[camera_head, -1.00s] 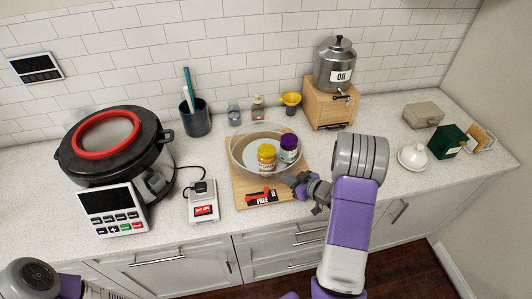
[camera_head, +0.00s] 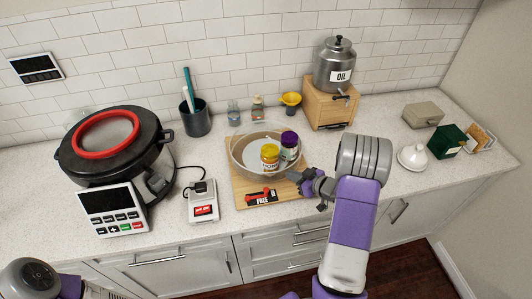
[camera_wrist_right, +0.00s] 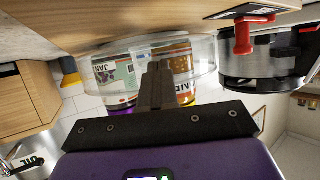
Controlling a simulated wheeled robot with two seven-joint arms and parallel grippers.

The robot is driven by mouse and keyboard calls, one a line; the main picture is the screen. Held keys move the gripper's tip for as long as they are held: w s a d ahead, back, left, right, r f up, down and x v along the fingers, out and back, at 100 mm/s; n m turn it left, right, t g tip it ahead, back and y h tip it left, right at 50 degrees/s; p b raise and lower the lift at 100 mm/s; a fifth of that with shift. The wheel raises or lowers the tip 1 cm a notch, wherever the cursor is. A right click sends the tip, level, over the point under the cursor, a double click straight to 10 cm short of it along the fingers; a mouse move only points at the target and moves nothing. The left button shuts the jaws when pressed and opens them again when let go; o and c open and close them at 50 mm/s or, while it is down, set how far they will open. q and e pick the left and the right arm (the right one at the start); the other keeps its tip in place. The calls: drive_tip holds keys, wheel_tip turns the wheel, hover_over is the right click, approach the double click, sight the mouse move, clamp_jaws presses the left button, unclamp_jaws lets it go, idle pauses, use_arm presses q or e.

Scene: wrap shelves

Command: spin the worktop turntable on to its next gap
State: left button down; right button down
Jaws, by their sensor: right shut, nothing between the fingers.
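The turntable (camera_head: 238,160) is a round, clear-walled tray on a wooden board (camera_head: 243,197). A yellow-lidded jar (camera_head: 270,158) stands in its front part, and a purple-lidded jar (camera_head: 289,146) stands at its right. My right gripper (camera_head: 304,180) is shut and empty at the front right of the turntable's rim. In the right wrist view, the shut fingers (camera_wrist_right: 155,88) overlap the clear wall (camera_wrist_right: 206,56), with both jars behind it. I cannot tell if they touch the wall. A red pointer (camera_head: 262,194) and a FREE label lie on the board's front. My left gripper is out of view.
A large cooker (camera_head: 110,160) and a small red-switched box (camera_head: 203,208) stand to the left. An oil urn (camera_head: 335,68) on a wooden stand (camera_head: 328,105) is behind right. The counter between board and dish is partly clear.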

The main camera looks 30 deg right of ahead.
sight(297, 162)
drive_tip(key=shift+w+d, duration=0.1)
drive_tip(key=shift+d, duration=1)
drive_tip(key=shift+d, duration=0.1)
drive_tip(key=shift+w+d, duration=0.25)
drive_tip(key=shift+d, duration=0.25)
drive_tip(key=shift+w+d, duration=0.2)
drive_tip(key=shift+d, duration=0.35)
drive_tip(key=shift+w+d, duration=0.5)
drive_tip(key=shift+d, duration=0.4)
